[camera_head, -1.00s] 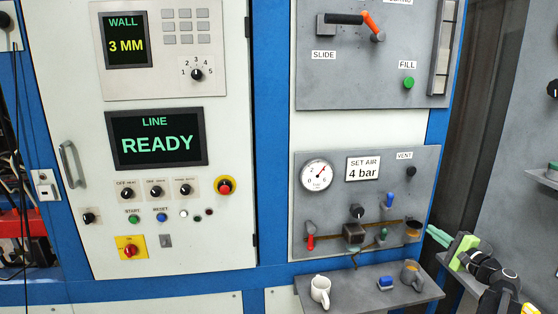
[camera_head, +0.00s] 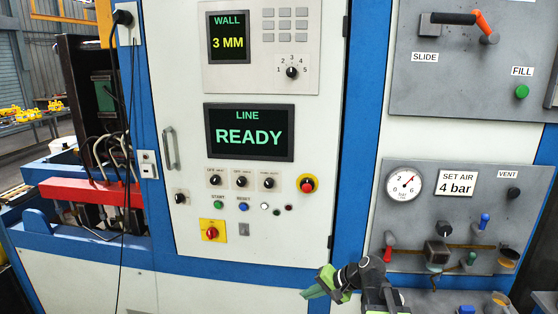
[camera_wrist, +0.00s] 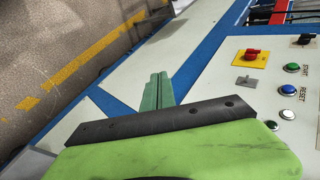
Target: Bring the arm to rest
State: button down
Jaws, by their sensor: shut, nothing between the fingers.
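My gripper (camera_head: 314,290) is at the bottom of the head view, in front of the white cabinet's lower edge. Its green fingers lie together and point left, with nothing between them. My dark arm comes up from the bottom edge behind it. In the wrist view the closed green fingers (camera_wrist: 157,92) stick out past a dark bar and a light green body. They are apart from the panel and touch nothing that I can see.
The white control cabinet (camera_head: 170,95) has a screen reading LINE READY (camera_head: 249,132), buttons and a red-yellow switch (camera_head: 213,230). Right of it is a grey air panel (camera_head: 410,225) with a gauge and valves. A shelf is partly cut off at bottom right. The floor (camera_wrist: 60,50) shows a yellow line.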

jog(key=s+a+f+n+g+h, duration=0.25)
jog(key=s+f+h, duration=0.2)
jog(key=s, duration=0.25)
jog(key=s+d+f+n+g+h, duration=0.2)
jog(key=s+d+h, duration=0.1)
jog(key=d, duration=0.6)
jog(key=shift+s+f, duration=0.25)
jog(key=shift+s, duration=0.35)
jog(key=shift+d+n, duration=0.15)
jog(key=shift+n, duration=0.1)
